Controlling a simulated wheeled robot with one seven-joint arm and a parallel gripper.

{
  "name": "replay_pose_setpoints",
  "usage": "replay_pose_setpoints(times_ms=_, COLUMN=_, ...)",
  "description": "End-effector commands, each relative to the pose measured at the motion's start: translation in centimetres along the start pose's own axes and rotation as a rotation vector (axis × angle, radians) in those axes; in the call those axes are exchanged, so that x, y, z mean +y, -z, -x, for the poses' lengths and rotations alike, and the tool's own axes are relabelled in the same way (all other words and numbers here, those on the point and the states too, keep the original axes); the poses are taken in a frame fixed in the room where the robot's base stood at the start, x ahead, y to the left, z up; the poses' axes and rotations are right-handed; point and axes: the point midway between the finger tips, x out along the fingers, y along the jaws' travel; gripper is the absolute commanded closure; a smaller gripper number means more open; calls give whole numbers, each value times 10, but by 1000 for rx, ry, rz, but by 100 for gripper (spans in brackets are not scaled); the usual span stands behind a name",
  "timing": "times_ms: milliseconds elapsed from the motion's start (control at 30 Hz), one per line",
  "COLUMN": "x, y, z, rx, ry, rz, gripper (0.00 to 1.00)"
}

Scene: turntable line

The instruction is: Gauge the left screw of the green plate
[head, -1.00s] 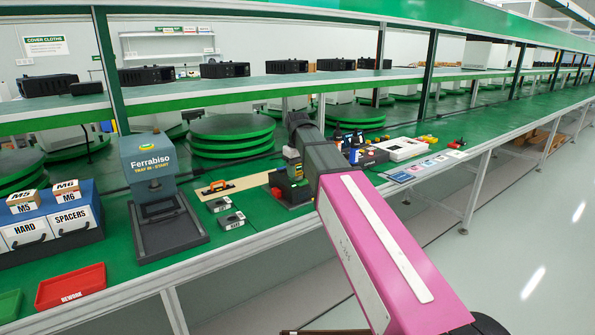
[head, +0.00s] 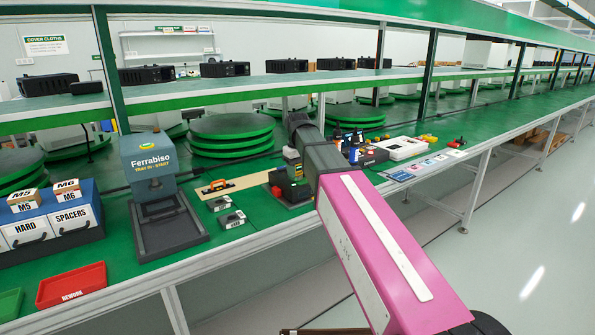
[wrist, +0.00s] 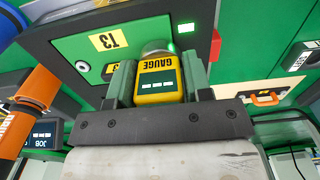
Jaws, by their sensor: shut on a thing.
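The head is over or against the plate; the exact contact is hidden. One screw (wrist: 83,66) shows bare on the picture's left side of the plate. The spot under the gauge head is hidden. A small bright green light (wrist: 186,28) shows beside the head. In the head view, my arm partly covers my gripper (head: 292,160).
A black fixture with red parts (head: 290,188) stands below my gripper. An orange cylinder (wrist: 40,88) is close in the wrist view.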

Motion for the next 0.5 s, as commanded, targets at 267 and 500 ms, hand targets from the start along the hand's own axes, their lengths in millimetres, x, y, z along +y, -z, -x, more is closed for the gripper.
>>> replay_pose_setpoints(times_ms=267, x=-2, y=-4, z=-10, rx=-12, ry=9, rz=0, gripper=85)
replay_pose_setpoints(times_ms=500, x=-3, y=-5, z=-13, rx=-13, ry=11, rz=0, gripper=85)
